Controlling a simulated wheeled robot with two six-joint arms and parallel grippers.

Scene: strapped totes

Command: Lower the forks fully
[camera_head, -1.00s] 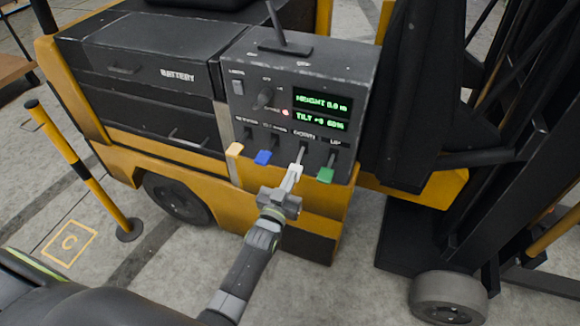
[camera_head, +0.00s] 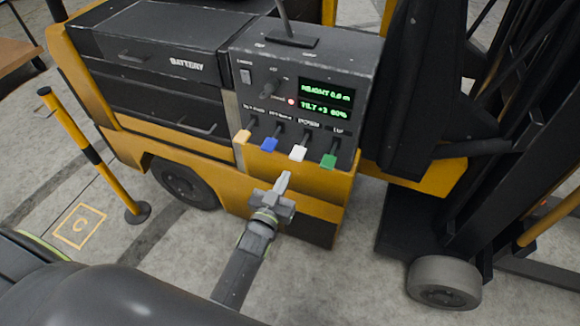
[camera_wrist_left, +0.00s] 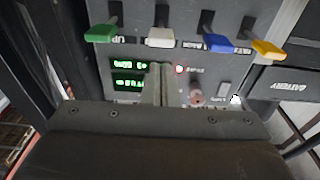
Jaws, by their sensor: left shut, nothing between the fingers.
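The forklift's control panel (camera_head: 320,70) has a row of levers with orange, blue, white and green handles. The white lever (camera_head: 299,153) sits under a label that looks like DOWN, and the green lever (camera_head: 329,161) is right of it under UP. The display (camera_head: 326,92) reads height 0.0 m in green. My left gripper (camera_head: 284,180) is shut and empty, just below the white lever and apart from it. In the left wrist view the panel appears upside down, with the shut fingers (camera_wrist_left: 160,85) in front of it and the white handle (camera_wrist_left: 160,38) beyond. My right gripper is not in view.
A red light (camera_head: 291,101) glows beside the display. The black mast (camera_head: 480,90) stands at the right. A yellow and black post (camera_head: 92,155) stands on the floor at the left. Open floor lies in front of the forklift.

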